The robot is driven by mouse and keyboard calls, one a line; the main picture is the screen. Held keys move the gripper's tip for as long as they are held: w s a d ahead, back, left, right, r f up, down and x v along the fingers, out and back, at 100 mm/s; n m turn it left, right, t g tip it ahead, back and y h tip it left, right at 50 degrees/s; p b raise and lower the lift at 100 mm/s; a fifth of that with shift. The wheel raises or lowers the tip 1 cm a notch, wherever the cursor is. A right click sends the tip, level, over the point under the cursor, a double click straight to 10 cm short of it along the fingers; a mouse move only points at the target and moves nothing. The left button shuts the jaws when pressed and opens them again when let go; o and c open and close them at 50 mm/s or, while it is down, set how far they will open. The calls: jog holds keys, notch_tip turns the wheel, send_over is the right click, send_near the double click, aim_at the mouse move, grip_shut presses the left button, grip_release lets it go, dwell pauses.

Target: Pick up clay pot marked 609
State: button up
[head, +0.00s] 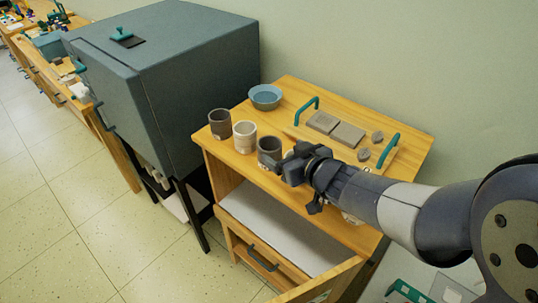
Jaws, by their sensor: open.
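Three small clay pots stand in a row along the front left of the wooden table: a dark grey one (219,124), a pale one (244,137) and another dark grey one (269,150). Marks show low on the pots, but they are too small to read, so I cannot tell which is 609. My gripper (281,167) is open, just right of the nearer dark pot and very close to it. I cannot tell whether they touch. A pale rounded item (351,219) shows partly behind my arm near the table's front edge.
A blue-grey bowl (265,97) sits at the back left of the table. A wooden tray with teal handles (388,152) holds flat grey slabs and small lumps. A tall blue-grey cabinet (170,75) stands close on the left. Below is a white shelf (270,228).

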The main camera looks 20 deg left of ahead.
aim_at(265, 141)
jog(key=shift+x, duration=2.6)
jog(key=shift+s+a, duration=0.15)
jog(key=shift+s, duration=0.05)
jog(key=c, duration=1.2)
jog(key=shift+o, duration=0.2)
